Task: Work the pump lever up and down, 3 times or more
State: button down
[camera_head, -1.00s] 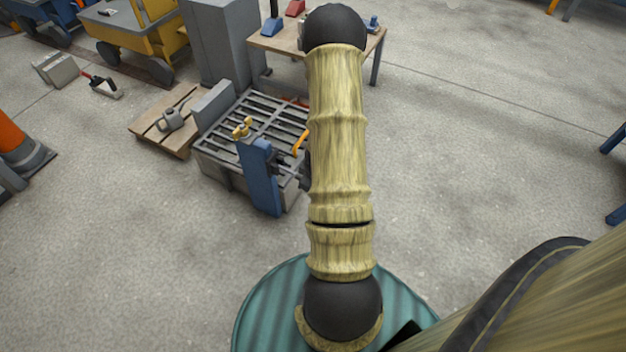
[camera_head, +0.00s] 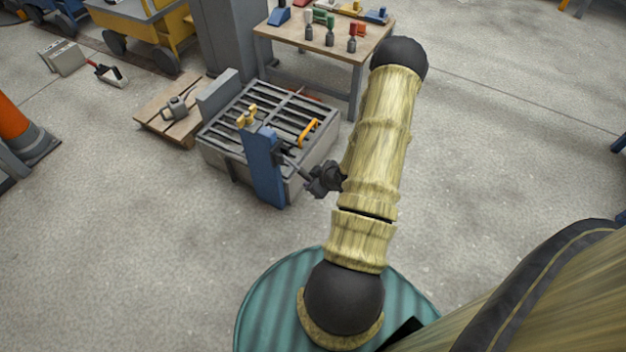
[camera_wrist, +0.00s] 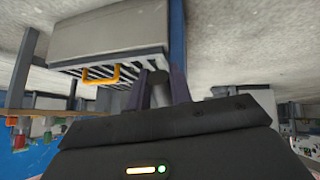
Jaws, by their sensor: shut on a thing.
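The blue pump post (camera_head: 264,168) stands at the near side of a grey grated mould (camera_head: 226,163). A thin dark pump lever (camera_head: 297,165) runs from the post to the right and slopes down in the head view. My gripper (camera_head: 318,177) is shut on the lever's outer end, which its fingers partly hide. In the wrist view my two dark fingers (camera_wrist: 160,88) close around the round end of the lever (camera_wrist: 158,77), with the blue post (camera_wrist: 178,40) behind it.
A wooden table (camera_head: 300,52) with small tools stands behind.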

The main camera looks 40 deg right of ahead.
jog(key=shift+s+f, duration=0.1)
jog(key=c, duration=1.3)
grip_release()
jog(key=shift+o, duration=0.2)
jog(key=shift+s+r+p, duration=0.15)
jog(key=shift+r+p, duration=0.15)
jog(key=shift+r, duration=0.1)
jog(key=p+v, duration=0.7)
jog(key=v, duration=0.9)
jog(key=shift+s+r, duration=0.15)
jog(key=shift+r, duration=0.1)
